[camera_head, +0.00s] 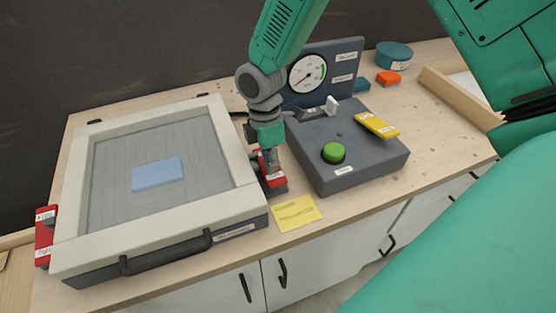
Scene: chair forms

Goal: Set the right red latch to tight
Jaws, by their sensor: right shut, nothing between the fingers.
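The right red latch (273,181) is at the right side of the pale-framed box (160,218), near its front corner. My right gripper (270,163) points down at this latch, its fingers shut and empty. The fingertips are at or just above the latch; I cannot tell whether they touch it. The gripper covers the latch's upper part, so its setting cannot be read. The left red latch (45,228), with white labels, is at the box's left side. My left gripper is not in view.
A dark grey control box (352,160) with a green button (333,152), a yellow lever (377,125) and a dial gauge (307,73) stands close right of the gripper. A yellow note (297,213) lies in front. A light blue pad (157,174) lies inside the frame.

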